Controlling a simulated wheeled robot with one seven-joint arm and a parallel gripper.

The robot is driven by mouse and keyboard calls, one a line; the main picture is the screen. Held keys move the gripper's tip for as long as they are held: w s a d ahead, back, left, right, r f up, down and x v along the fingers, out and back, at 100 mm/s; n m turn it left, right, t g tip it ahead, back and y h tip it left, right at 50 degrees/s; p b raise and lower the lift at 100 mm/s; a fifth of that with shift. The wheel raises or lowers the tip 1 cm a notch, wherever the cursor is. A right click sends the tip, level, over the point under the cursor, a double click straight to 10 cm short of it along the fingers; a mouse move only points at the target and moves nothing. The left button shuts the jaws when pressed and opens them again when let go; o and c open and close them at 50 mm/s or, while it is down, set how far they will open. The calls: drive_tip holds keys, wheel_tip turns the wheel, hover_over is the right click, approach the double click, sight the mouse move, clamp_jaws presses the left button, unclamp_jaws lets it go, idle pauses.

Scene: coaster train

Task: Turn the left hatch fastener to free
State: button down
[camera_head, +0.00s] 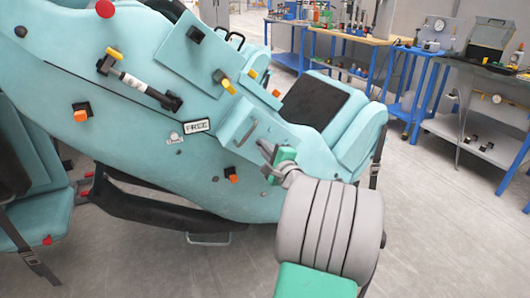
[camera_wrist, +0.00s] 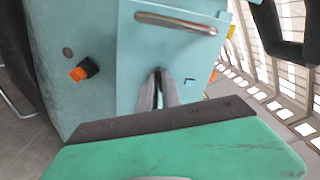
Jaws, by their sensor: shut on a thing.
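The teal hatch (camera_head: 232,128) with its bar handle (camera_head: 247,132) is on the side of the teal coaster car (camera_head: 150,130). In the wrist view the hatch (camera_wrist: 135,60) fills the middle, its metal handle (camera_wrist: 175,23) near the top. My gripper (camera_head: 266,150) is at the hatch's lower part; in the wrist view its fingers (camera_wrist: 160,78) are shut at the panel below the handle. They close on the left hatch fastener, which is hidden between the fingertips; its angle cannot be seen. A small dark fastener (camera_wrist: 189,80) shows just right of the fingers.
An orange-and-black knob (camera_wrist: 83,72) sticks out left of the hatch; it also shows in the head view (camera_head: 232,177). A black-ended grip bar (camera_head: 138,83) and more knobs stand out from the car's side. Workbenches (camera_head: 340,35) are behind. The floor at right is clear.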

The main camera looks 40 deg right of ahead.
drive_tip(key=shift+f+n+b, duration=0.15)
drive_tip(key=shift+n+b, duration=5.8)
drive_tip(key=shift+n, duration=0.55)
drive_tip(key=c, duration=1.5)
unclamp_jaws()
drive_tip(key=shift+c, duration=0.2)
drive_tip(key=shift+s, duration=0.1)
